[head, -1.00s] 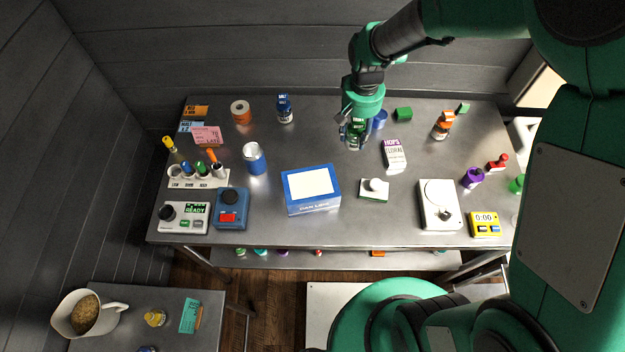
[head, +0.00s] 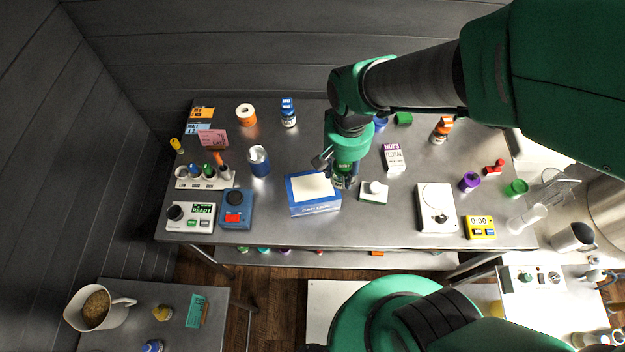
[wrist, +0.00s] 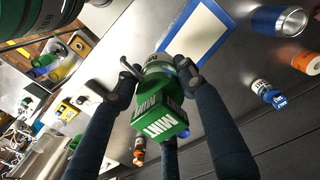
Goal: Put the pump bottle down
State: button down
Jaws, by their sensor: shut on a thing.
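My gripper (wrist: 168,72) is shut on the pump bottle (wrist: 160,112), which shows a green block with white lettering in the wrist view. A grey hooked part, perhaps its spout, sticks out on the left. In the head view my gripper (head: 344,178) is low over the steel table (head: 280,228), between the blue-and-white box (head: 315,208) and a small white-and-green block with a white knob (head: 374,190). The bottle's lower part is mostly hidden by the gripper. I cannot tell whether its base touches the table.
The box is very close on the left. A hops carton (head: 393,158) stands to the right, and a white scale-like device (head: 436,207) beyond it. Bare table shows at the back centre-left and in front.

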jog(key=s+p, duration=0.2)
jog(key=s, duration=0.7)
jog(key=shift+s+a+f, duration=0.1)
jog(key=shift+f, duration=1.25)
jog(key=shift+s+a+f, duration=0.1)
jog(key=shift+f, duration=1.25)
jog(key=shift+w+a, duration=0.1)
jog(key=shift+w, duration=0.15)
send_near(313, 182)
jog(key=shift+s+f, duration=0.3)
jog(key=shift+w, duration=0.1)
jog(key=shift+w, duration=0.2)
jog(key=shift+a+f, duration=0.1)
jog(key=shift+f, duration=1.7)
jog(key=shift+f, duration=0.2)
